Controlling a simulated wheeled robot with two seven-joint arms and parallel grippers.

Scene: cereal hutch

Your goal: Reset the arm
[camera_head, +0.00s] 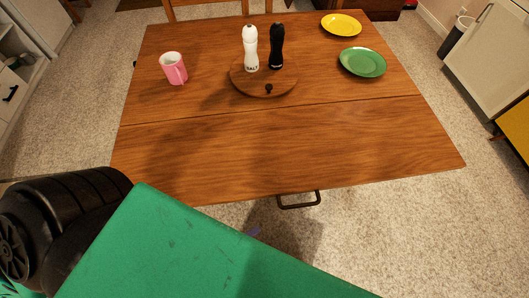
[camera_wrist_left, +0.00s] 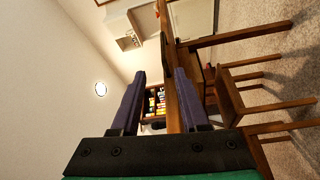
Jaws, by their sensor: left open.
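My left gripper (camera_wrist_left: 161,76) shows in the left wrist view with its two dark purple fingers spread apart and nothing between them. Its black base and a strip of green show below the fingers. In the head view my left arm comes in at the lower left as a black joint and a large green part, close to the camera. The arm is in front of the near edge of the wooden table (camera_head: 290,140). The left fingertips cannot be made out in the head view. My right gripper is not in view.
A pink mug (camera_head: 174,69), a white salt mill (camera_head: 250,48) and a black mill (camera_head: 277,46) on a round wooden board (camera_head: 265,84), a yellow plate (camera_head: 341,25) and a green plate (camera_head: 362,62) are on the table. Its near half is bare. Wooden chairs (camera_wrist_left: 245,98) show beyond the fingers.

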